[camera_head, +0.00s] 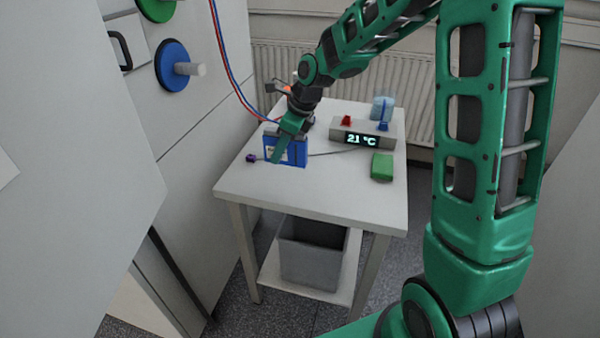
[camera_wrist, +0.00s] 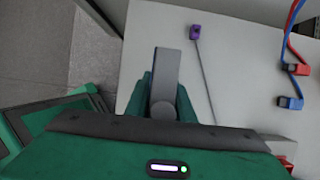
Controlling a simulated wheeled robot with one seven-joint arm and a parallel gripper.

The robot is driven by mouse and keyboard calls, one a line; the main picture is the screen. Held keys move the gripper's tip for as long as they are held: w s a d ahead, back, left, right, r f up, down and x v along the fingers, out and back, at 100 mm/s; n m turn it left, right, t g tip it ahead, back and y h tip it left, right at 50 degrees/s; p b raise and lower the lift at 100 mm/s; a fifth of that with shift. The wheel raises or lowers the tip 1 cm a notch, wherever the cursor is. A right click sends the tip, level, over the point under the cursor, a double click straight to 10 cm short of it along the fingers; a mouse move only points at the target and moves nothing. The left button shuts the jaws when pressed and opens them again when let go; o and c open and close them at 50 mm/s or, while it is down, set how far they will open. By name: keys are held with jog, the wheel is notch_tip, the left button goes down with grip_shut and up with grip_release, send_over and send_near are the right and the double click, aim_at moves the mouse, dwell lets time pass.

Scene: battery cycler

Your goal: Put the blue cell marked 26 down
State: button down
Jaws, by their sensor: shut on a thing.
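The blue cell (camera_head: 298,151) is upright at the left part of the white table (camera_head: 330,188) in the head view, with a pale label partly covered by a green finger. Its number is too small to read. My gripper (camera_head: 282,146) points down and is shut on the cell from above. I cannot tell whether the cell's base touches the table.
A purple sensor (camera_head: 251,158) with a thin lead lies left of the cell. A box reading 21 °C (camera_head: 352,139) stands at the back right, near a green block (camera_head: 382,167). The table's front is clear.

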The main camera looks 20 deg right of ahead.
aim_at(298, 166)
jog(key=s+d+f, duration=0.1)
jog(key=s+d, duration=0.1)
jog(key=s+d+f, duration=0.2)
jog(key=shift+s+f, duration=0.1)
jog(key=shift+f, duration=2.1)
jog(key=c, duration=1.5)
grip_release()
jog(key=shift+c, duration=0.2)
jog(key=v, duration=1.2)
